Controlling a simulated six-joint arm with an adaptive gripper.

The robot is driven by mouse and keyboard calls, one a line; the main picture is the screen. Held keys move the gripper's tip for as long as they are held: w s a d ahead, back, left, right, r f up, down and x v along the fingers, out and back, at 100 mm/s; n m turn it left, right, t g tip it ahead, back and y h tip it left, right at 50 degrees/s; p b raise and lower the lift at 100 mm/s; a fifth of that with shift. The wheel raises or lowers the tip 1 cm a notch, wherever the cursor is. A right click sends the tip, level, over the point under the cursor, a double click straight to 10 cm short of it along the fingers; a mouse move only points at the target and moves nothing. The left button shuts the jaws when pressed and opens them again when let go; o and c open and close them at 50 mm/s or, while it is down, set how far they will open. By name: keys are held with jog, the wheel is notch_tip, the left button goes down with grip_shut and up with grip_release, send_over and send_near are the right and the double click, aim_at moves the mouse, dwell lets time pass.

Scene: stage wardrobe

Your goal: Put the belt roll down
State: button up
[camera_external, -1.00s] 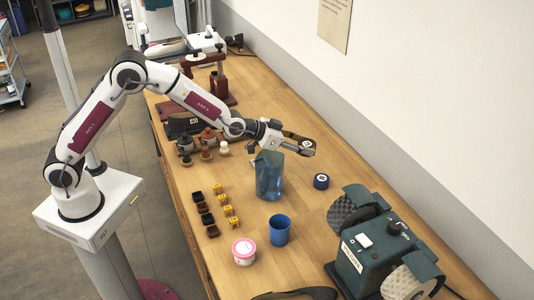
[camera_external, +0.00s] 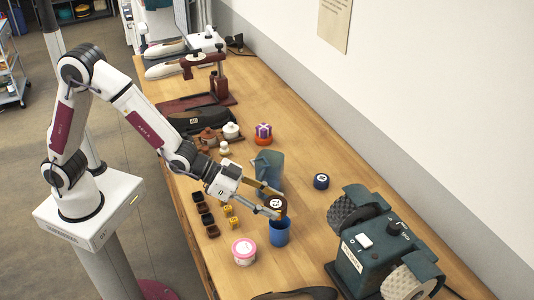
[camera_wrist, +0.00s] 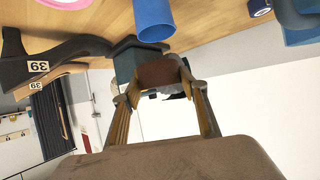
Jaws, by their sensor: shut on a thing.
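The belt roll (camera_external: 277,204) is dark brown with a round white label. My gripper (camera_external: 272,205) is shut on it and holds it up in the air. In the outside view the roll overlaps the rim of the blue cup (camera_external: 279,233); I cannot tell the gap between them. In the wrist view the brown roll (camera_wrist: 162,75) sits between the two fingertips (camera_wrist: 162,84), with the blue cup (camera_wrist: 153,20) beyond it.
The teal pitcher (camera_external: 267,173) stands just behind my gripper.

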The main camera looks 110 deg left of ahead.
jog(key=s+d+m+h, duration=0.2)
jog(key=s+d, duration=0.3)
jog(key=d, duration=0.7)
jog(key=shift+r+h, duration=0.25)
jog(key=shift+h, duration=0.05)
jog(key=w+a+n+y, duration=0.2)
jog(key=w+a, duration=0.3)
jog(key=a, duration=0.3)
jog(key=w+a+n+g+y, duration=0.1)
jog(key=w+a, duration=0.3)
jog(key=a, duration=0.4)
jog(key=w+a+f+n+y, duration=0.1)
jog(key=w+a+n+y, duration=0.2)
jog(key=w+a, duration=0.2)
jog(key=a, duration=0.3)
jog(key=shift+w+n+g+y, duration=0.3)
jog(key=shift+g+y, duration=0.1)
jog(key=shift+d+f, duration=0.1)
